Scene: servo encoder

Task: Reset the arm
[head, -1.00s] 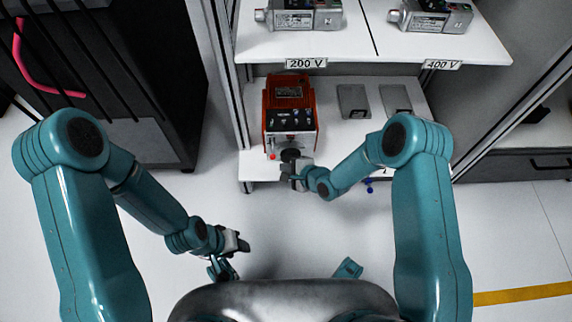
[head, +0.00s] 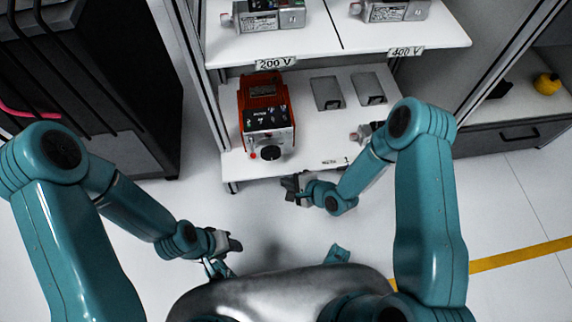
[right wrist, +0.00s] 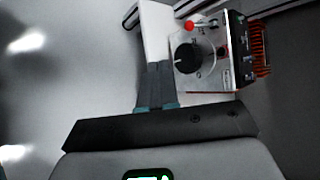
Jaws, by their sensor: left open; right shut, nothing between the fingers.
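My right arm reaches in from the right, and its gripper (head: 288,187) is shut and empty. It is just in front of the lower shelf, apart from the orange device. In the right wrist view its shut fingers (right wrist: 158,85) point toward the shelf edge beside the device's knob. My left gripper (head: 232,245) is open and empty, low over the floor near my body. The orange device (head: 264,95) stands on the lower shelf.
The lower white shelf (head: 310,135) holds two grey plates (head: 327,93) and a silver unit partly hidden by my right arm. The upper shelf (head: 330,40) carries silver units above 200 V and 400 V labels. A dark cabinet (head: 95,90) stands left. The floor in front is clear.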

